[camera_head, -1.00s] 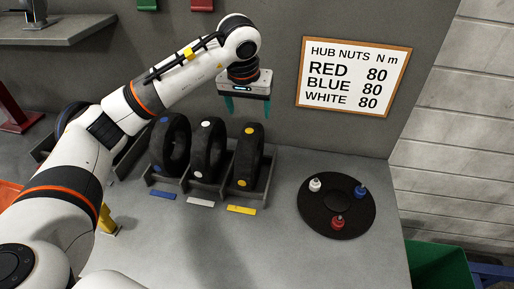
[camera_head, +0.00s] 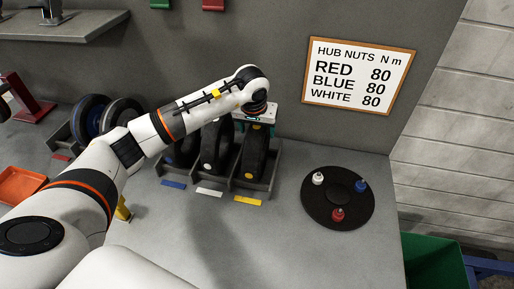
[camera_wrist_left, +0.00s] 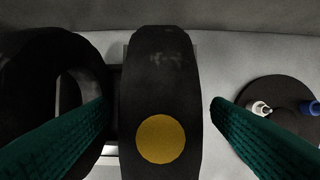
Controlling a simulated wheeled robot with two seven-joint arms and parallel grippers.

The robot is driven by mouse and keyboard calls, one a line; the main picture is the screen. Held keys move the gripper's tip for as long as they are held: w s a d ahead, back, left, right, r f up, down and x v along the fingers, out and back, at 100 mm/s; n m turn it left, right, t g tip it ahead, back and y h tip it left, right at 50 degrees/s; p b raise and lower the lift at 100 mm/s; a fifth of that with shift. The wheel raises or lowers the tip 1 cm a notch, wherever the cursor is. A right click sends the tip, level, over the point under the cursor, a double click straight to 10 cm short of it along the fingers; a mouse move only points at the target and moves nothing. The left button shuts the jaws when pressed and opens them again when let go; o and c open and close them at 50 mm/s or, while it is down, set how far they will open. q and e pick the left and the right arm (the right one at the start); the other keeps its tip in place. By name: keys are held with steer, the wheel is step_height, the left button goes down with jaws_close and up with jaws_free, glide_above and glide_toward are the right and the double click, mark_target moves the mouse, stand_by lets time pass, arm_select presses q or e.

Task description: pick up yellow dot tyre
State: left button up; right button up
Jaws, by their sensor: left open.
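The yellow dot tyre (camera_head: 253,155) stands upright in the right slot of a grey rack, behind a yellow label. In the left wrist view the tyre (camera_wrist_left: 160,85) fills the middle, with its yellow dot facing the camera. My left gripper (camera_head: 256,127) is open above the tyre in the head view. In the left wrist view its green fingers (camera_wrist_left: 160,108) lie on either side of the tyre, with a visible gap on the right. The left finger overlaps the neighbouring tyre in that picture; I cannot tell whether it touches. My right gripper is not in view.
A white-dot tyre (camera_head: 217,148) stands close on the left, and another tyre (camera_head: 182,152) beyond it is partly behind my arm. A black round tray (camera_head: 318,208) with white, blue and red hub nuts lies to the right. The front bench is clear.

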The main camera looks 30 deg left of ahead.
arm_select(q)
jaws_close()
steer(key=shift+r, duration=0.1)
stand_by(0.3)
